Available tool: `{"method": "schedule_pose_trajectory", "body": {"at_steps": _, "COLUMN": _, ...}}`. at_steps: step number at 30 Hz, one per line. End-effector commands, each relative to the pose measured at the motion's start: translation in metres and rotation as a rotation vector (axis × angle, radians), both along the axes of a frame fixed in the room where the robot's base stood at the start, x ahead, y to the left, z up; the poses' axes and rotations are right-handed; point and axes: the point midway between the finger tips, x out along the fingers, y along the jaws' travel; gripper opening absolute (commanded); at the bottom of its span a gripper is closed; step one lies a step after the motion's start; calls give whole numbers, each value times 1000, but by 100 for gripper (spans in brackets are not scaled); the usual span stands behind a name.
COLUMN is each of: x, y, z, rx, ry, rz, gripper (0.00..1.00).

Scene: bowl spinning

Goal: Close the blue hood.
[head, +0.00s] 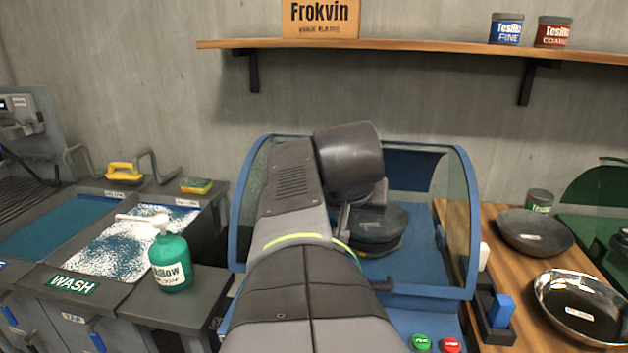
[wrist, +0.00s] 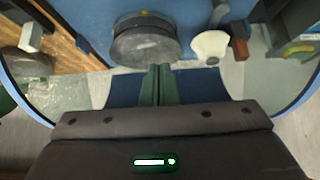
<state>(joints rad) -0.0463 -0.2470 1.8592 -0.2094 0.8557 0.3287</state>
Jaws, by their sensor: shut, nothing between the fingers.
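The blue hood (head: 468,220) is a blue frame with clear side panels around a blue machine in the middle of the head view. Its curved blue edges also show at both sides of the wrist view (wrist: 303,98). My arm reaches between the side panels and hides much of the hood's left and front, so I cannot tell exactly how far it stands open. My gripper (wrist: 162,70) is shut and empty in the wrist view, its fingertips close to a dark round disc (wrist: 143,48); I cannot tell if they touch. The fingers are hidden in the head view.
Green and red buttons (head: 436,344) are on the machine's front. A wooden counter with pans (head: 583,305) is at right. A wash station with a green bottle (head: 170,265) is at left. A shelf (head: 420,50) runs above.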

Motion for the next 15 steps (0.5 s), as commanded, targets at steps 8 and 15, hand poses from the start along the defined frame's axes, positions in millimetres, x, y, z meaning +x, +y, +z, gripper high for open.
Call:
{"method": "schedule_pose_trajectory", "body": {"at_steps": 8, "x": 0, "y": 0, "z": 33, "rx": 0, "ry": -1, "rz": 0, "gripper": 0}}
{"method": "schedule_pose_trajectory", "body": {"at_steps": 15, "x": 0, "y": 0, "z": 55, "rx": 0, "ry": 0, "rz": 0, "gripper": 0}}
